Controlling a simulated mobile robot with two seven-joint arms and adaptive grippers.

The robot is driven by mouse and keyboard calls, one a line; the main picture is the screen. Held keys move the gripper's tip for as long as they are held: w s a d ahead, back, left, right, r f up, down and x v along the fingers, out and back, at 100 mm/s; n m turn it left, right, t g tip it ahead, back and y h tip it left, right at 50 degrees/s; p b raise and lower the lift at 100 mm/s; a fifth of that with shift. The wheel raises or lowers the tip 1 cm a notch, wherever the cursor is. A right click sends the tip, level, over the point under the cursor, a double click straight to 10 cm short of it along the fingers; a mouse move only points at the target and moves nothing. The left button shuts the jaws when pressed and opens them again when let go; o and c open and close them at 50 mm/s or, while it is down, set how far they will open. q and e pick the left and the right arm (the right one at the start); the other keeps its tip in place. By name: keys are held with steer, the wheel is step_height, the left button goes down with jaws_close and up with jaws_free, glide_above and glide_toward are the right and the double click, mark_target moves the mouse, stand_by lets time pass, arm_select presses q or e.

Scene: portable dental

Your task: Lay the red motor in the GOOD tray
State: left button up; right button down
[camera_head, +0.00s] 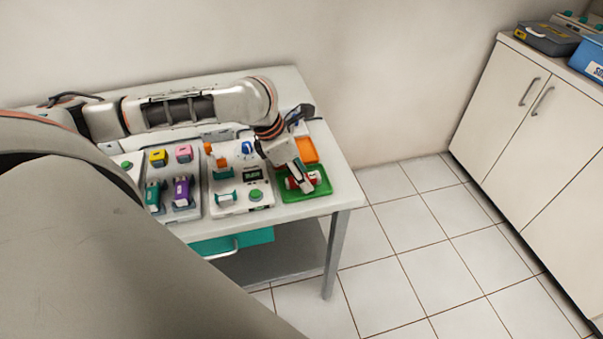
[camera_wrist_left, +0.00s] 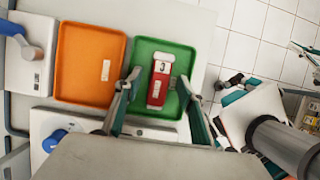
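The red motor (camera_wrist_left: 155,88), with white parts and a label reading 3, lies in the green tray (camera_wrist_left: 144,50). In the head view the red motor (camera_head: 307,179) and green tray (camera_head: 318,190) are at the table's right front corner. My left gripper (camera_wrist_left: 160,77) is over the tray, its two fingers apart on either side of the motor with gaps showing. In the head view the left gripper (camera_head: 304,186) partly covers the motor. No GOOD wording is readable on the tray.
An orange tray (camera_wrist_left: 71,78) lies beside the green one. Left of the trays on the table (camera_head: 343,185) are a station with a green button (camera_head: 256,194), purple (camera_head: 183,190) and teal motors, and yellow and pink blocks. The floor right of the table is clear.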

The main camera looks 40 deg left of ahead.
arm_select(q)
steer(key=v, duration=1.2)
